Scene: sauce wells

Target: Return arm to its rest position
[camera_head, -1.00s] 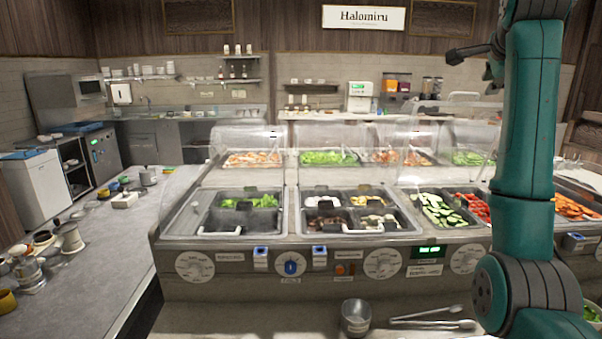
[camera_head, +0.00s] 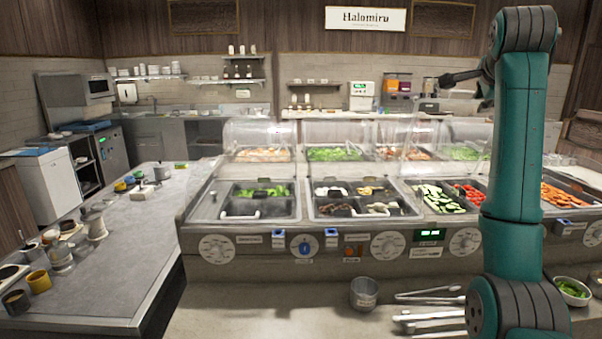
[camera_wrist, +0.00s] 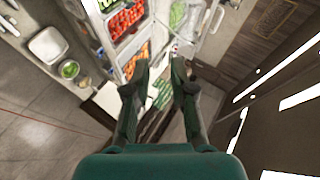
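My arm (camera_head: 515,150) stands raised at the right of the head view, teal with dark joints. A dark part at its upper left (camera_head: 462,78) points left, high above the counter; its finger opening cannot be made out there. In the wrist view my gripper (camera_wrist: 160,76) has its two dark fingers apart, with nothing visible between them. It hangs clear of the food wells seen beyond it.
The salad counter (camera_head: 210,234) with clear guards spans the middle. A metal cup (camera_head: 364,294), several tongs (camera_head: 430,297) and a bowl of greens (camera_head: 573,291) sit on the front ledge. A grey worktop (camera_head: 130,250) with pots and cups lies left.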

